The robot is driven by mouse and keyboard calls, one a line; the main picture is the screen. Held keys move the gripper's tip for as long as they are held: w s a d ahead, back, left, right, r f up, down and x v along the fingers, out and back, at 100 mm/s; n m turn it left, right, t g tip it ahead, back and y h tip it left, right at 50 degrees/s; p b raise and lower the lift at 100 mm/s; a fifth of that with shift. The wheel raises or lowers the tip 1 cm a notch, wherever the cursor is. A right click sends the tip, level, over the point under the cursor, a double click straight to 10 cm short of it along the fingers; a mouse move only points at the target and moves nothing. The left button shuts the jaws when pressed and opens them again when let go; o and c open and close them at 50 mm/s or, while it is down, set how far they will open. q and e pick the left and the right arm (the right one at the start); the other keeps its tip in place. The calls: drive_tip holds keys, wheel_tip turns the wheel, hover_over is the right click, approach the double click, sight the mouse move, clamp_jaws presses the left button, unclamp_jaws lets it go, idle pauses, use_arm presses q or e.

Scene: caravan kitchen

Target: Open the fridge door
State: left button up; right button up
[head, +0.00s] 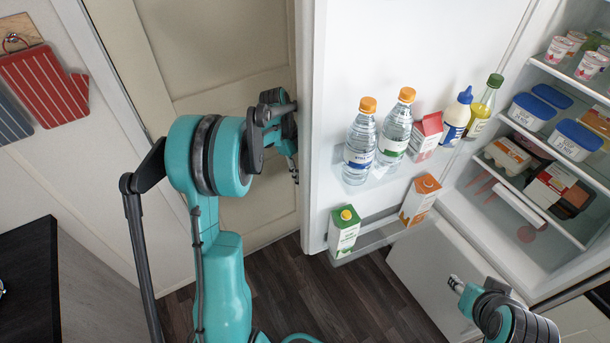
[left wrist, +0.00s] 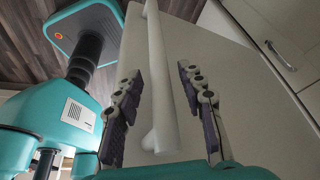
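The white fridge door (head: 335,130) stands wide open in the head view, with its shelved inner side and the lit fridge interior (head: 505,215) showing. My left gripper (head: 291,165) is at the outer side of the door, left of its edge and partly hidden by it. In the left wrist view the long white door handle (left wrist: 170,70) runs between the two spread fingers (left wrist: 162,85), with visible gaps on both sides. The outer door face (left wrist: 245,95) lies behind the handle. My right gripper (head: 457,285) is low at the right, in front of the fridge; its fingers are too small to read.
Door shelves hold two water bottles (head: 361,145), cartons (head: 344,232) and other bottles. Tubs (head: 575,140) and packages fill the fridge shelves. A beige panelled door (head: 220,55) is close behind my left arm. Dark floor (head: 330,295) is clear below.

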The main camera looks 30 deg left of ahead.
use_arm(q)
drive_tip(key=v, duration=1.1)
drive_tip(key=shift+a+r, duration=0.25)
drive_tip(key=shift+s+f, duration=0.1)
